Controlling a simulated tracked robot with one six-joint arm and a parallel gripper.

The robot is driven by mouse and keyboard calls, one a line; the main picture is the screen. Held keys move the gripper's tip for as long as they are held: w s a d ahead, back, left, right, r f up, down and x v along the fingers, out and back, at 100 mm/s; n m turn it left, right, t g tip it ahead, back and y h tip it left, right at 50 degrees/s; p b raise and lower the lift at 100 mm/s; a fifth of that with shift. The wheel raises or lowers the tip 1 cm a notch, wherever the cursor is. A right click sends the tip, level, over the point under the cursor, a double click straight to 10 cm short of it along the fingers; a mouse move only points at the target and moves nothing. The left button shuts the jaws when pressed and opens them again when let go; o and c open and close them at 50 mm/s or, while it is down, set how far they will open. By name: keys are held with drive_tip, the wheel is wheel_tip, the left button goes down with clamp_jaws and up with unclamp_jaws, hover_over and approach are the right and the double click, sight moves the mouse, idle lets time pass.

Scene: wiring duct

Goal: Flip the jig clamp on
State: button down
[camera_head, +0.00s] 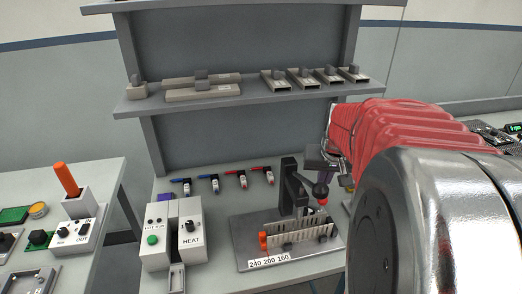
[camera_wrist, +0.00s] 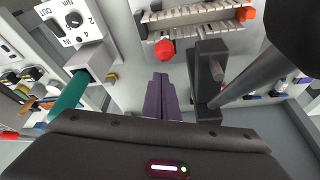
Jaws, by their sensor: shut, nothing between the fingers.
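The jig clamp (camera_head: 289,186) is a dark upright post and arm on a grey jig plate (camera_head: 247,252), with a red ball (camera_head: 320,190) at its right. The post also shows in the wrist view (camera_wrist: 207,70), right of my fingers, with a dark rod running up to the right. A slotted grey-white duct (camera_head: 298,236) lies in front of the clamp. My gripper (camera_wrist: 160,80) has purple fingers, shut and empty. It is beside the clamp post, with a visible gap in the wrist view. In the head view my arm partly hides the jig's right side.
A HEAT box (camera_head: 190,228) stands left of the jig. Several small red and blue items (camera_head: 225,181) lie behind it. A shelf (camera_head: 235,98) holding grey parts is above.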

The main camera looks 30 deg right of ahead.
drive_tip(key=v, duration=0.9)
drive_tip(key=shift+d+r, duration=0.3)
drive_tip(key=shift+r, duration=0.05)
